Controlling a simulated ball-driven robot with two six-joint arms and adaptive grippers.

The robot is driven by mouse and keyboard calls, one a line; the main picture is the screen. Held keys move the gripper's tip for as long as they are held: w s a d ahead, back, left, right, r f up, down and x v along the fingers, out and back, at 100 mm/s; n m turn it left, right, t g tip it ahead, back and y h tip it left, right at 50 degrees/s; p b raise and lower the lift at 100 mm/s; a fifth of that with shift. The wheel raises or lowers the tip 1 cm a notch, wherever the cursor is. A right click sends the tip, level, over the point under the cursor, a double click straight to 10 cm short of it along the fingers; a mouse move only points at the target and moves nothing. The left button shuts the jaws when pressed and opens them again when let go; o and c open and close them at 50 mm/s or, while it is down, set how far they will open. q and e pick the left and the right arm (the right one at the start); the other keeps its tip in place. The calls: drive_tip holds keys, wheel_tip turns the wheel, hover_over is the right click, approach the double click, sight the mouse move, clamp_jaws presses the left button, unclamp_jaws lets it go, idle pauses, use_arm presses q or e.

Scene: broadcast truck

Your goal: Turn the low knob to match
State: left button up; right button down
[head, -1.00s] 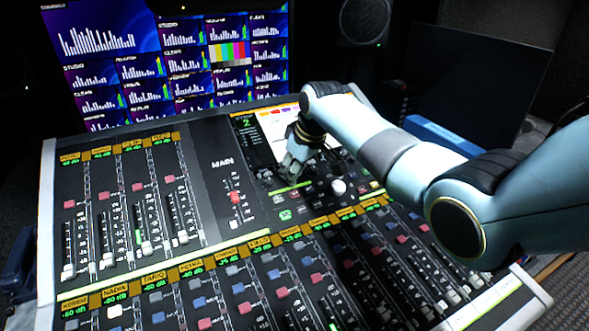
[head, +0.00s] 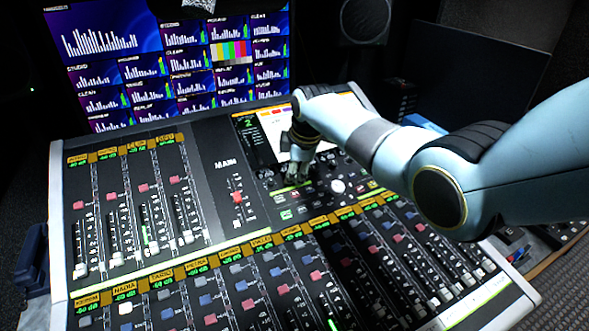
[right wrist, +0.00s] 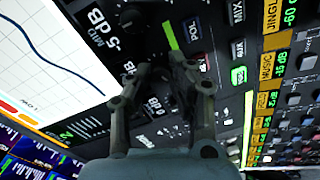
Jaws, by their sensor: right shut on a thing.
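My right gripper (head: 297,178) reaches down to the knob section at the console's middle right, just below the lit screen (head: 272,130). In the right wrist view its two fingers (right wrist: 165,72) are closed in on a small dark knob, which the fingers and shadow mostly hide. A readout of 0 dB (right wrist: 154,104) shows between the fingers. Another dark knob (right wrist: 130,18) stands beyond the fingertips, near a label reading MID -5 dB (right wrist: 103,28). I cannot read the held knob's pointer. My left gripper is not in view.
The mixing console (head: 213,160) carries several rows of faders around the knob section. Lit buttons (right wrist: 238,76) lie close to the fingers. A monitor wall (head: 165,60) stands behind the console.

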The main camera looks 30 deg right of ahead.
drive_tip(key=shift+a+n, duration=0.1)
drive_tip(key=shift+n, duration=0.5)
drive_tip(key=c, duration=1.2)
unclamp_jaws()
drive_tip(key=v, duration=1.2)
drive_tip(key=shift+w, duration=0.1)
